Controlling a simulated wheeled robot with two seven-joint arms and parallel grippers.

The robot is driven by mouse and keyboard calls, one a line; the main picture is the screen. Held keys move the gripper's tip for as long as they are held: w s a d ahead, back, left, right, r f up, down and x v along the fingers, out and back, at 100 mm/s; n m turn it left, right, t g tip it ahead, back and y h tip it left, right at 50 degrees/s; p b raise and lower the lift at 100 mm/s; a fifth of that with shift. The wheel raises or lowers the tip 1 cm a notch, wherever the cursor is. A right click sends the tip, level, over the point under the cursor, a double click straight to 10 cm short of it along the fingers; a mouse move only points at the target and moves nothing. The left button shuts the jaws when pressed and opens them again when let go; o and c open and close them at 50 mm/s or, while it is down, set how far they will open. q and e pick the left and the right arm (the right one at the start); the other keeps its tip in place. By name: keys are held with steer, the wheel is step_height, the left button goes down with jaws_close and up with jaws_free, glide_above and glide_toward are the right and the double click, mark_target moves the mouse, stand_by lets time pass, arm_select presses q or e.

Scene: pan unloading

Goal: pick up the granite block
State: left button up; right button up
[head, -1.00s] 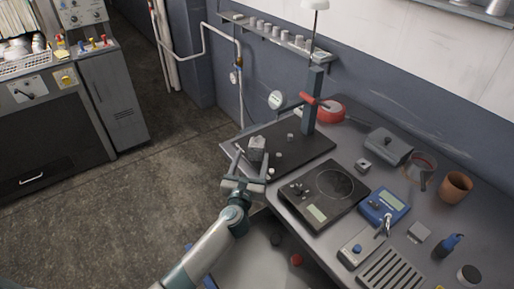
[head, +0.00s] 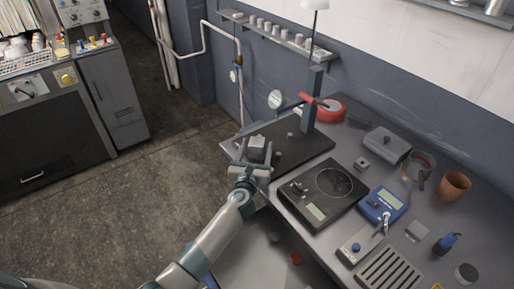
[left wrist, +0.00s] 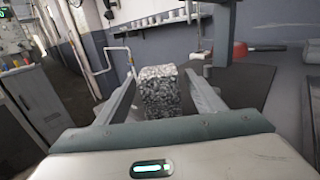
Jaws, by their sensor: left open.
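The granite block (head: 257,143) is a small speckled grey block near the left edge of the dark plate (head: 292,154) on the bench. My left gripper (head: 254,150) is open, with its fingers on either side of the block. The block's lower part is hidden by the gripper body. My right gripper is not in view.
A dark scale (head: 322,193), a blue meter (head: 383,204), a grey box (head: 386,142) and a brown pot (head: 455,185) stand to the right. The floor at left is clear.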

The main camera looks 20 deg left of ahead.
arm_select(q)
steer(key=shift+w, duration=0.4)
steer(key=c, duration=1.5)
jaws_close()
steer(key=shift+r, duration=0.1)
